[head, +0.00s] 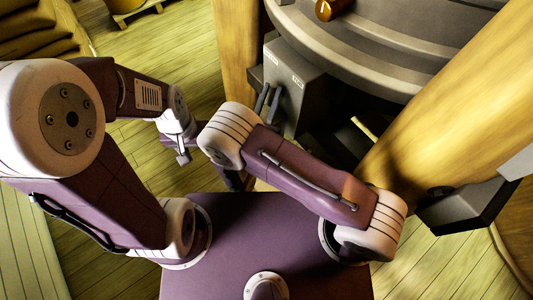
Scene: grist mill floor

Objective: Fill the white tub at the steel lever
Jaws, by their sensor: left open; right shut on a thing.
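My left gripper (182,152) is small in the view, left of centre, at the end of its bent arm. Its jaws are open and I see nothing between them. My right arm reaches up and left from my base to its white elbow joint. The rest of that arm drops behind the elbow, and its gripper is hidden. Two dark, narrow levers (267,103) stand at the left side of a grey box (297,78) with small label plates. I cannot tell which is the steel one. I do not see the white tub.
A large round grey mill housing (350,45) fills the top right, with an orange-brown knob (328,9). Thick wooden posts (440,90) flank it. A dark angular chute (468,206) juts in at right. Plank floor (185,50) is clear at upper left.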

